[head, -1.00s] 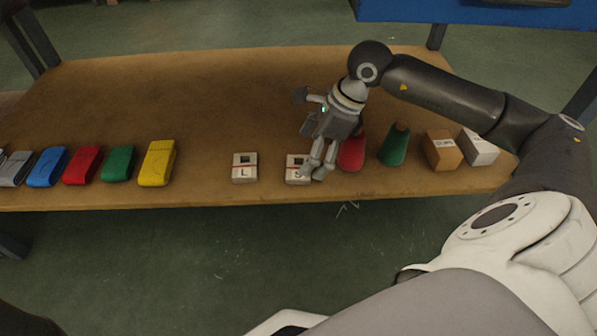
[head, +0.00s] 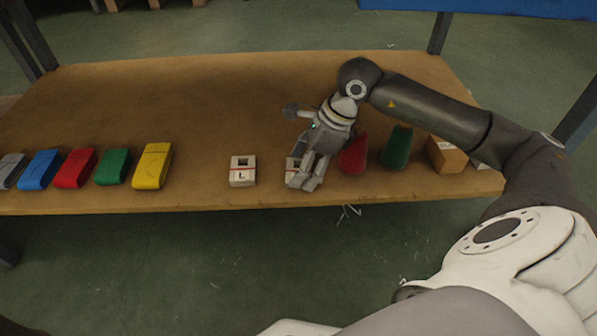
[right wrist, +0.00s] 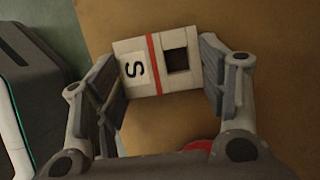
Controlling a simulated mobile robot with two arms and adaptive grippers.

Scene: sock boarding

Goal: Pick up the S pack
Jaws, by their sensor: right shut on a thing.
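The S pack, a small white box with a red stripe, a dark square window and the letter S, shows in the right wrist view (right wrist: 158,62). In the head view the S pack (head: 291,164) is at the table's front edge, mostly hidden by my right gripper (head: 303,183). In the right wrist view my right gripper (right wrist: 163,85) has one finger at each end of the pack and is shut on it. I cannot tell whether the pack is off the table. My left gripper is not in view.
The L pack (head: 242,171) stands to the left on the table (head: 210,100). A red cone (head: 354,155), a green cone (head: 397,147) and a cardboard box (head: 446,155) stand to the right. Several coloured bundles, including a yellow one (head: 152,166), line the left. The table's back is clear.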

